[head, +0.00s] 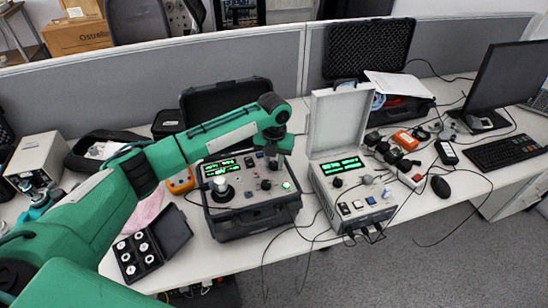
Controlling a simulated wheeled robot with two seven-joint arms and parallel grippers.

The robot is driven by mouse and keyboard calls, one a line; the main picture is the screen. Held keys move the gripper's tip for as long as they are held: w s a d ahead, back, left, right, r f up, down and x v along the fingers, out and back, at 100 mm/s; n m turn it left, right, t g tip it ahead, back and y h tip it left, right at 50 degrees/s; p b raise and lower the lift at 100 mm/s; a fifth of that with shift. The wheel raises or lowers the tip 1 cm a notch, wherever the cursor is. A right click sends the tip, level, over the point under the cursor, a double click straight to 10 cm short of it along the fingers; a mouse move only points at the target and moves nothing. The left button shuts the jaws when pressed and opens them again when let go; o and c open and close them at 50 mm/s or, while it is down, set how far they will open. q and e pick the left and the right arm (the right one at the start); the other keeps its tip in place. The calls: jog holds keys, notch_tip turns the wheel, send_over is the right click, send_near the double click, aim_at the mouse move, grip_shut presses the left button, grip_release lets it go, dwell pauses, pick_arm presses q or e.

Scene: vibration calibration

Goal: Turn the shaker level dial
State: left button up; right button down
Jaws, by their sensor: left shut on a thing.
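The portable shaker unit is an open black case (240,222) with a grey panel, a lit green display (222,167) and a round shaker head (222,190) at its left. My green left arm comes in from the left across the case. Its gripper (273,163) points down at the upper right of the panel, right of the display. It is shut on a small knob there, apparently the shaker level dial, mostly hidden by the fingers. Another dark knob (265,184) shows just below the gripper. My right gripper is not in view.
A grey instrument box (350,200) with a raised lid and green display stands to the right. A black tray of small parts (140,256) lies at front left. Cables hang over the table's front edge. A monitor (508,80) and keyboard (508,150) are far right.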

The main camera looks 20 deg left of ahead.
pick_arm(q)
jog(key=n+p, duration=0.2)
jog(key=shift+r+n, duration=0.25)
jog(key=shift+n, duration=0.05)
jog(key=n+p, duration=0.2)
jog(key=shift+n+p, duration=0.3)
jog(key=shift+p, duration=0.05)
jog(key=n+p, duration=0.2)
jog(key=n, duration=0.1)
jog(key=shift+n+p, duration=0.35)
jog(key=shift+n, duration=0.05)
jog(key=n+p, duration=0.2)
jog(key=n, duration=0.1)
jog(key=shift+n, duration=0.3)
jog(key=n+p, duration=0.4)
jog(key=n, duration=0.2)
jog(key=n+p, duration=0.1)
jog(key=n, duration=0.2)
jog(key=shift+p, duration=0.4)
jog(key=shift+f+n+p, duration=0.15)
jog(key=shift+n+p, duration=0.65)
jog(key=shift+n, duration=0.8)
